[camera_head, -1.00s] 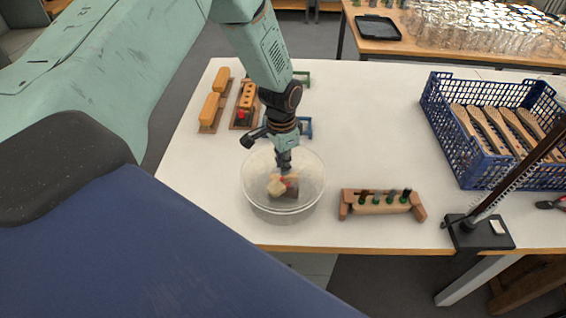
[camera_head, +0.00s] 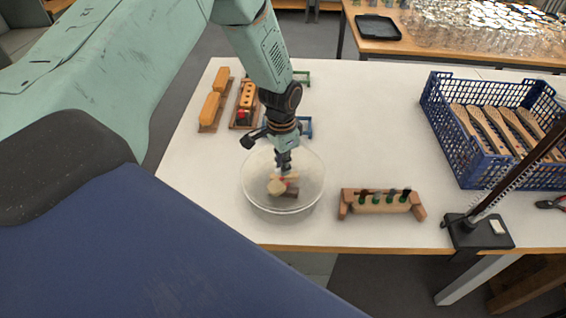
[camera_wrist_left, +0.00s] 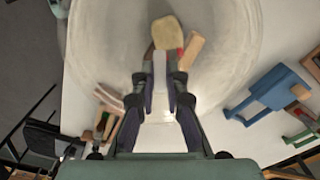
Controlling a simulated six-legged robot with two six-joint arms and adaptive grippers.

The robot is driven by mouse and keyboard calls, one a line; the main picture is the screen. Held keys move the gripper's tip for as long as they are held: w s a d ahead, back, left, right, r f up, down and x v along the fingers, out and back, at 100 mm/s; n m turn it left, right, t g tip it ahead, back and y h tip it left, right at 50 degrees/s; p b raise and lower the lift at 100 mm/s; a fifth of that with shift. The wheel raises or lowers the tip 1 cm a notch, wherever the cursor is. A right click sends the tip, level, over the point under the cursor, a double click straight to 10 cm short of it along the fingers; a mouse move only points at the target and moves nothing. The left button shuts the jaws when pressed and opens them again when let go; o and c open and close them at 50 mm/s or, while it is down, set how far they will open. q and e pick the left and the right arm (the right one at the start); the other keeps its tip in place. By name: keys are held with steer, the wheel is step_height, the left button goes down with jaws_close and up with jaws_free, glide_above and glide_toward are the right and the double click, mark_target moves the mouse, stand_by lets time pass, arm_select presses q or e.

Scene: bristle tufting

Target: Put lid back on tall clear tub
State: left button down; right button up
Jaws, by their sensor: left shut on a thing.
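A round, tall clear tub (camera_head: 283,208) stands near the front edge of the white table, in the middle of the head view. Pale and brown wooden pieces (camera_head: 281,186) show through it. My left gripper (camera_head: 284,170) points straight down over its middle. In the left wrist view its fingers (camera_wrist_left: 162,78) are closed around a small pale part at the centre of a wide see-through round. I take this to be the clear lid (camera_wrist_left: 100,45), held by its knob. The lid's edge and the tub's rim are hard to tell apart, so contact is unclear. My right gripper is out of view.
A wooden rack (camera_head: 382,202) with dark and green pegs stands right of the tub. A blue crate (camera_head: 462,150) of brush blanks and a black-based stand (camera_head: 480,233) are further right. Orange-brown blocks (camera_head: 210,110) lie back left. The table's middle is clear.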

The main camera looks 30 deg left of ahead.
arm_select(q)
steer(key=shift+f, duration=0.1)
stand_by(0.8)
steer(key=c, duration=1.3)
jaws_free()
steer(key=shift+o, duration=0.5)
steer(key=o, duration=0.4)
steer(key=shift+r+p, duration=3.15)
steer(key=shift+r, duration=0.45)
steer(key=shift+c, duration=0.6)
